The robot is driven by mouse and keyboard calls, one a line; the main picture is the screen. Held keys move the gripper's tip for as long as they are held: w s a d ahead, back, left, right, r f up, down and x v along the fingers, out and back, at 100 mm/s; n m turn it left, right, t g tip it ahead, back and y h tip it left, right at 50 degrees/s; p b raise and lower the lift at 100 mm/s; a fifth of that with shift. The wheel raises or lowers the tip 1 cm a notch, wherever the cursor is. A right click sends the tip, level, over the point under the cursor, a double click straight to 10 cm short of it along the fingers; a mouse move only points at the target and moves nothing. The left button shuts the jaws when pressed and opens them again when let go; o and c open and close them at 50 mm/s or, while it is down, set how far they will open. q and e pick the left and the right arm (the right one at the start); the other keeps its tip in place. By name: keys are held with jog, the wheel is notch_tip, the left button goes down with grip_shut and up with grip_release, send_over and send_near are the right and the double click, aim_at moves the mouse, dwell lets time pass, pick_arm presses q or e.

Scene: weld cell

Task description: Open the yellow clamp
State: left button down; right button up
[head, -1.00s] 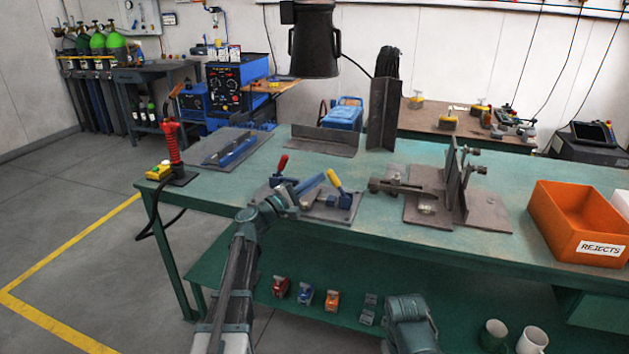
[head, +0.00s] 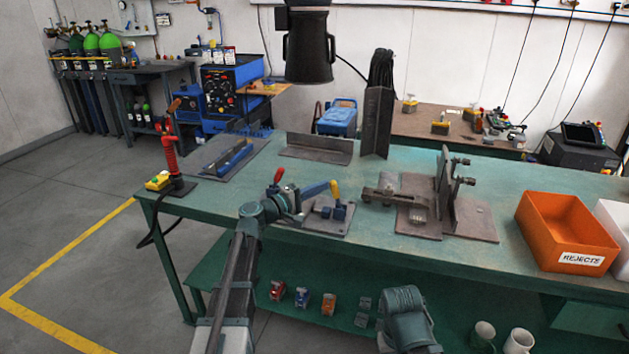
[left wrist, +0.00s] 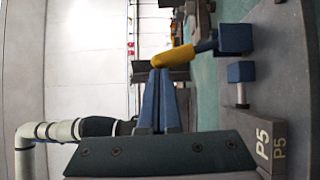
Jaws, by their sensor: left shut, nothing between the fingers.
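The yellow clamp (head: 335,190) stands near the front edge of the green table on a grey plate (head: 312,230). Its yellow handle rises nearly upright from a blue body. My left gripper (head: 328,186) is shut and empty, its blue fingers pointing right with the tips at the handle's left side. In the left wrist view the shut fingers (left wrist: 160,75) end right at the yellow handle (left wrist: 172,57) and seem to touch it. The handle lies across in front of the tips, not between them. My right gripper is out of view; only part of that arm shows.
A red-handled clamp (head: 278,175) stands behind my left wrist on the same plate. A bracket fixture (head: 440,215) is to the right, and the orange rejects bin (head: 565,225) further right. A red torch stand (head: 172,165) is at the table's left corner.

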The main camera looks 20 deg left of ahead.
pick_arm(q)
jog(key=d+r+m+g+y+p, duration=0.1)
jog(key=d+m+g+y+p, duration=0.1)
jog(key=d+m+p, duration=0.3)
jog(key=shift+s+d+r+y+p, duration=0.25)
jog(key=shift+d+y+p, duration=0.35)
jog(key=shift+d+p, duration=0.6)
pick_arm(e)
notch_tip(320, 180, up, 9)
pick_arm(q)
jog(key=shift+w, duration=0.1)
jog(key=shift+r, duration=0.15)
